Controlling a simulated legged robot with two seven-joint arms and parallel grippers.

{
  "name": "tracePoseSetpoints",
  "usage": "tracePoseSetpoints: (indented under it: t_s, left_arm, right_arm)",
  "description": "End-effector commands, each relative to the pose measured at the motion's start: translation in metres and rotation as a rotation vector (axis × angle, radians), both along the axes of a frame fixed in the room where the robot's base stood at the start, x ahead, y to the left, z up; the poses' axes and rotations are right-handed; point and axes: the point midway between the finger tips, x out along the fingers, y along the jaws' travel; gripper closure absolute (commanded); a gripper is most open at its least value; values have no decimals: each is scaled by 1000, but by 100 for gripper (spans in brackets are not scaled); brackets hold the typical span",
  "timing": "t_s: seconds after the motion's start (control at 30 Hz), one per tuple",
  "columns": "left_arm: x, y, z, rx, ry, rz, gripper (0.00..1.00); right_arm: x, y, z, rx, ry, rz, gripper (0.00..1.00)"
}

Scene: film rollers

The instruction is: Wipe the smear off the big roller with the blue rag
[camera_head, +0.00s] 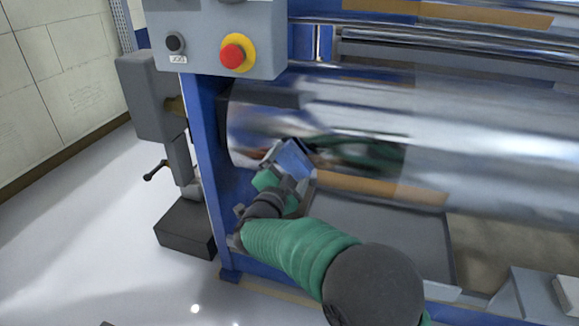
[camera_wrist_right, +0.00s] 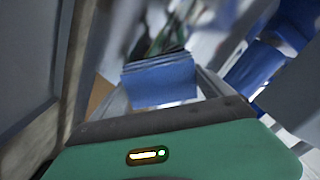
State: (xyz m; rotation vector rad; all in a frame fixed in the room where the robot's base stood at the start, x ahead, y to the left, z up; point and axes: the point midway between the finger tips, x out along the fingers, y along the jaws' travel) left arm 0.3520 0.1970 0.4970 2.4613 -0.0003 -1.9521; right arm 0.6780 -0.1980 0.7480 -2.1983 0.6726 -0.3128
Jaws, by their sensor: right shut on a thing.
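The big roller (camera_head: 480,140) is the wide shiny metal cylinder across the right half of the head view. My right gripper (camera_head: 284,163) is shut on the blue rag (camera_head: 294,158), which is folded, at the roller's lower left end. The rag also shows between the fingers in the right wrist view (camera_wrist_right: 160,82). The rag is at or very near the roller surface; I cannot tell if it touches. I cannot make out the smear among the reflections of my arm and the rag. My left gripper is not in view.
A grey control box with a red button (camera_head: 233,56) stands above left on the blue frame (camera_head: 205,150). A grey tray (camera_head: 385,232) lies below the roller. A grey bracket with a crank (camera_head: 155,171) is at left.

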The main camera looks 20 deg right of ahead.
Motion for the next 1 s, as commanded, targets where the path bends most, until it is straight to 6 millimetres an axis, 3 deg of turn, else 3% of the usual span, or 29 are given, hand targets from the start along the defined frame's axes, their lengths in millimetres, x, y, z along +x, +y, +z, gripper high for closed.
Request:
tracePoseSetpoints:
  t_s: [0.57, 1.0]
  left_arm:
    - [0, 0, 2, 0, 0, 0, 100]
    - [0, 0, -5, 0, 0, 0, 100]
  right_arm:
    - [8, -7, 0, 0, 0, 0, 42]
    - [-13, -33, 0, 0, -1, -1, 42]
